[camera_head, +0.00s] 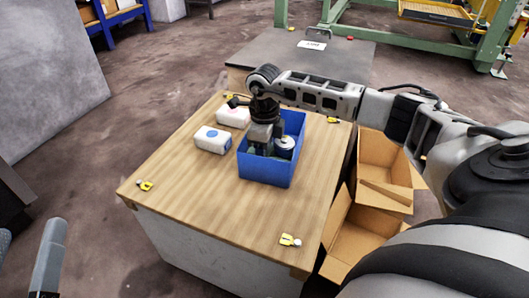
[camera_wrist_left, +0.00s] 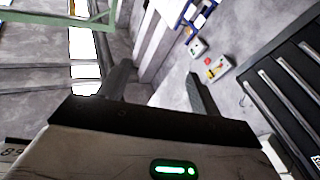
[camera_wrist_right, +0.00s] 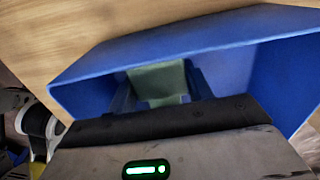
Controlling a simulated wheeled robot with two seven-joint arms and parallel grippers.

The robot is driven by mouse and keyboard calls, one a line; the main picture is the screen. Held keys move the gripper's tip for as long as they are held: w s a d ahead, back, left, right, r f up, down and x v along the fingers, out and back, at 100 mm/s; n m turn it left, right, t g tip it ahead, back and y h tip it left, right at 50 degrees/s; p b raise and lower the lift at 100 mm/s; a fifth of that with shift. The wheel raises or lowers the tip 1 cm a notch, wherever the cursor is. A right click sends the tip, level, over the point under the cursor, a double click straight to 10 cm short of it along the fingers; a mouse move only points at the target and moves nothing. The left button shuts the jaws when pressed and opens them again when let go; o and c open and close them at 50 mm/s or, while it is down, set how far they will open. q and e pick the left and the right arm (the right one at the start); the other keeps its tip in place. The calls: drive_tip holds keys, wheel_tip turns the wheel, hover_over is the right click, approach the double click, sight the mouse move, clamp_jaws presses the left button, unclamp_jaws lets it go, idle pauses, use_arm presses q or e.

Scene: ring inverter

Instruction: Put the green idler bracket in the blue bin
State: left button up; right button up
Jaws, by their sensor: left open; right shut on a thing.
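The blue bin (camera_head: 265,168) stands on the wooden table. My right gripper (camera_head: 262,145) reaches down into it from above. In the right wrist view the green idler bracket (camera_wrist_right: 160,80) sits between the right gripper's fingers, within the walls of the blue bin (camera_wrist_right: 90,83). The gripper is shut on the bracket. Whether the bracket touches the bin floor is hidden. My left gripper (camera_wrist_left: 158,88) is open and empty, off to the table's left; part of it shows at the lower left of the head view (camera_head: 48,260).
A round silver and white part (camera_head: 285,146) shows in the bin beside the right gripper. Two white packages (camera_head: 213,140) (camera_head: 234,114) lie left of the bin. Open cardboard boxes (camera_head: 385,175) stand right of the table. The table's front (camera_head: 210,215) is clear apart from small yellow markers.

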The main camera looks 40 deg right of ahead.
drive_tip(key=shift+r, duration=0.1)
use_arm(q)
drive_tip(key=shift+r, duration=0.25)
use_arm(e)
drive_tip(key=o, duration=1.5)
drive_tip(key=shift+c, duration=0.2)
wheel_tip(320, 180, up, 6)
drive_tip(key=p, duration=0.3)
drive_tip(key=shift+r, duration=0.2)
use_arm(q)
wheel_tip(320, 180, down, 6)
drive_tip(key=s+n+g+y+p, duration=0.2)
drive_tip(key=g, duration=0.1)
drive_tip(key=shift+s+d+r+g, duration=0.15)
drive_tip(key=shift+d+g, duration=0.05)
drive_tip(key=shift+g, duration=0.2)
use_arm(e)
drive_tip(key=shift+r, duration=2.85)
